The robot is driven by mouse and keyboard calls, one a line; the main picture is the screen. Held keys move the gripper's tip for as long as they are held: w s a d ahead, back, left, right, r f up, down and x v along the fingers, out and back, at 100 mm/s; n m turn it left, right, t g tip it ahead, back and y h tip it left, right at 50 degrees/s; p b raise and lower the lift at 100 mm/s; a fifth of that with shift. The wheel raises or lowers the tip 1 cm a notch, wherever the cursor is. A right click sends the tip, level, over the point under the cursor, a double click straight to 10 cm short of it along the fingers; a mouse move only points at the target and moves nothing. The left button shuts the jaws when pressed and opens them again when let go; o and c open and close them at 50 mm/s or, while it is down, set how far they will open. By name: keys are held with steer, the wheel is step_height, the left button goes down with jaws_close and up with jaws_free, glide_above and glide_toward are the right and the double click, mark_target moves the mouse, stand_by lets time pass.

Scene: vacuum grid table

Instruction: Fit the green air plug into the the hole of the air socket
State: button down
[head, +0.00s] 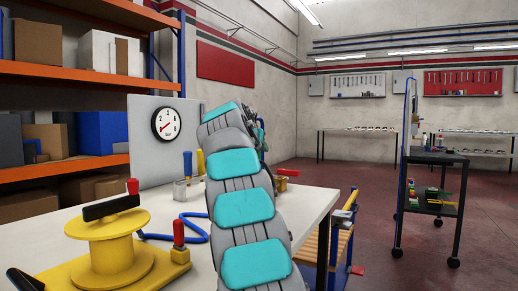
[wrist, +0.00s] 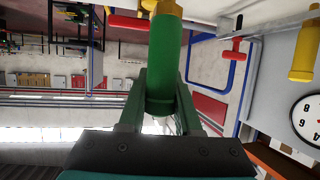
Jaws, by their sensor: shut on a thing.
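The green air plug (wrist: 167,62) is between the fingers of my gripper (wrist: 163,100) in the wrist view, and the gripper is shut on it. Brass-yellow metal (wrist: 163,8) shows at the plug's far end; I cannot tell whether it is the plug's tip or part of a socket. In the head view my arm hides most of the gripper, and the plug cannot be made out. A brass fitting with a red lever (head: 281,184), possibly the air socket, stands on the table (head: 318,198) just right of my arm. Its hole is not visible.
A blue plug (head: 187,165) and a yellow plug (head: 201,162) stand left of my arm by a clear holder (head: 181,190). A yellow reel (head: 108,240), a blue hose (head: 190,229) and a gauge panel (head: 140,140) are also on the table.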

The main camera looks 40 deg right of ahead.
steer(key=shift+s+f+b, duration=0.1)
steer(key=shift+f+b, duration=0.7)
steer(key=shift+f, duration=0.1)
stand_by(0.4)
steer(key=shift+r, duration=0.1)
steer(key=shift+r+p, duration=0.6)
steer(key=shift+p, duration=0.1)
step_height(320, 180, up, 4)
steer(key=p, duration=0.3)
stand_by(0.6)
